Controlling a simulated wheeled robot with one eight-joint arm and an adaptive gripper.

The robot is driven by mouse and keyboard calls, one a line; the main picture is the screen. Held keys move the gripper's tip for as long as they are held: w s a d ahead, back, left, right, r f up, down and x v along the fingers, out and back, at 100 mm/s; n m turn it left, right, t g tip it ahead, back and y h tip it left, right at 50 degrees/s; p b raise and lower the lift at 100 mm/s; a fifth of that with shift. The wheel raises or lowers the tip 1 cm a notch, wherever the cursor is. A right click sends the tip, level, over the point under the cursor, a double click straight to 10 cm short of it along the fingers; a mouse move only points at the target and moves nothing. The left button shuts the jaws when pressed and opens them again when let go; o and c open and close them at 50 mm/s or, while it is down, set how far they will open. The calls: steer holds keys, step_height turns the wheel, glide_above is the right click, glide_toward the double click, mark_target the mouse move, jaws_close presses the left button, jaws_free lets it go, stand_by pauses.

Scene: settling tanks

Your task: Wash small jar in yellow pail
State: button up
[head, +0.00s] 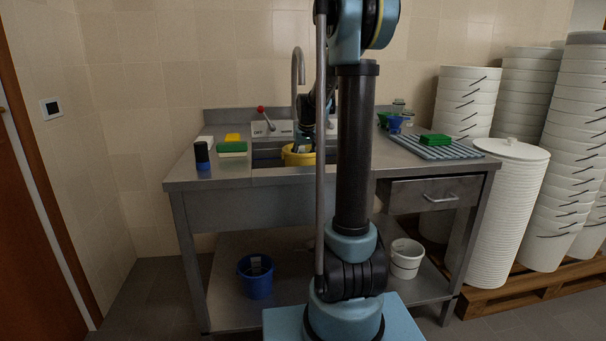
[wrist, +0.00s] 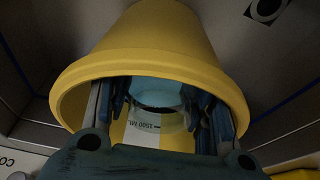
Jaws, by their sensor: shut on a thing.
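The yellow pail (head: 298,158) stands in the sink basin, partly hidden behind my arm in the head view. In the wrist view the pail (wrist: 150,40) fills the upper middle, with its wide rim toward the camera. My gripper (wrist: 160,103) reaches through the rim, with its dark blue fingers inside the pail. It is shut on a clear, rounded vessel, which I take as the small jar (wrist: 157,94). A "1500 ml" label shows just below it, but I cannot tell what it is printed on. The pail's floor and water level are unclear.
A grey tap (head: 298,65) arches over the sink, with a red-knobbed lever (head: 262,112) to its left. A black-and-blue cup (head: 202,157) and sponges (head: 231,150) stand left.

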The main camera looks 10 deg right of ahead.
steer(key=shift+r, duration=4.7)
